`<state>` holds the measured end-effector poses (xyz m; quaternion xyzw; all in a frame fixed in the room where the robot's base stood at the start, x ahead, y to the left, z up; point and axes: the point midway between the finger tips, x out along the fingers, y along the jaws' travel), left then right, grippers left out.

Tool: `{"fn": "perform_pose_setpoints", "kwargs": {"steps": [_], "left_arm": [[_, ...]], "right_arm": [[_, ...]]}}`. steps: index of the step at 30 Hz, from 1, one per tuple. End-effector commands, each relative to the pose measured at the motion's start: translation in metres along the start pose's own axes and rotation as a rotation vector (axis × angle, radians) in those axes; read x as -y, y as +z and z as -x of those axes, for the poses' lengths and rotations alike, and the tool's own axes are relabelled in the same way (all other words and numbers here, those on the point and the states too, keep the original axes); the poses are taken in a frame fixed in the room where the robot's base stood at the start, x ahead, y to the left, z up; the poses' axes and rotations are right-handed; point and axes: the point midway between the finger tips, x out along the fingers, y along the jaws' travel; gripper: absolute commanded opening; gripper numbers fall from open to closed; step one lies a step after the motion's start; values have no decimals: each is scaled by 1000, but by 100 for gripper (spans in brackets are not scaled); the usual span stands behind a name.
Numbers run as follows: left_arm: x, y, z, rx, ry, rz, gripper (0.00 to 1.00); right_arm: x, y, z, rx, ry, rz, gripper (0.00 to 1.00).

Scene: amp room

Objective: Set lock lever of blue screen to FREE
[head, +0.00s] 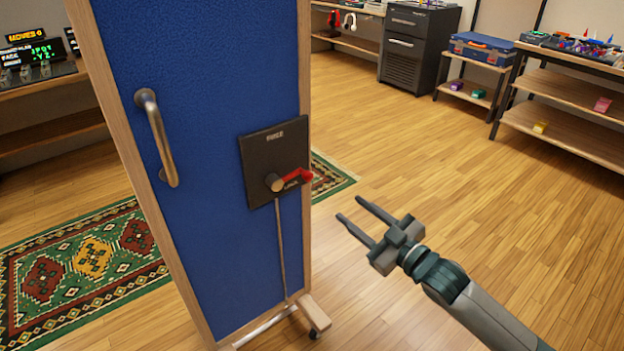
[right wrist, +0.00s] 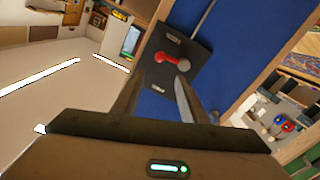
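The blue screen (head: 225,70) stands upright in a wooden frame in the head view. Its black lock plate (head: 258,155) carries a red lever (head: 297,178) on a round metal pivot (head: 274,182). The lever points right and slightly up, near a partly covered lower label. A small label at the plate's top seems to read FREE. My right gripper (head: 348,207) is open and empty, right of and below the lever, apart from it. In the right wrist view, the red lever (right wrist: 170,57) shows beyond and between the spread fingers. My left gripper is not in view.
A metal handle (head: 158,138) is on the screen's left. The screen's foot has a caster (head: 314,333) on the floor. A patterned rug (head: 75,270) lies behind. Shelves (head: 570,95) and a dark cabinet (head: 415,50) stand far back. The floor right of the screen is clear.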

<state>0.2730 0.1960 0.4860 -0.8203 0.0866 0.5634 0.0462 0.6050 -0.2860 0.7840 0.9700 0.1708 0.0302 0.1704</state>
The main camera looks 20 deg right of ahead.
Motion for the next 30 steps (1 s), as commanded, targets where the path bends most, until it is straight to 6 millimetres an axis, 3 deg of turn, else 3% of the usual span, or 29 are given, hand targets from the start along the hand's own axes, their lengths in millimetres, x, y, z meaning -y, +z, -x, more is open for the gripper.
{"fn": "perform_pose_setpoints", "kwargs": {"steps": [8, 30], "left_arm": [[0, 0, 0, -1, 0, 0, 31], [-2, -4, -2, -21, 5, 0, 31]], "right_arm": [[-1, -1, -32, -1, 2, 1, 40], [0, -1, -144, -1, 1, 0, 40]]}}
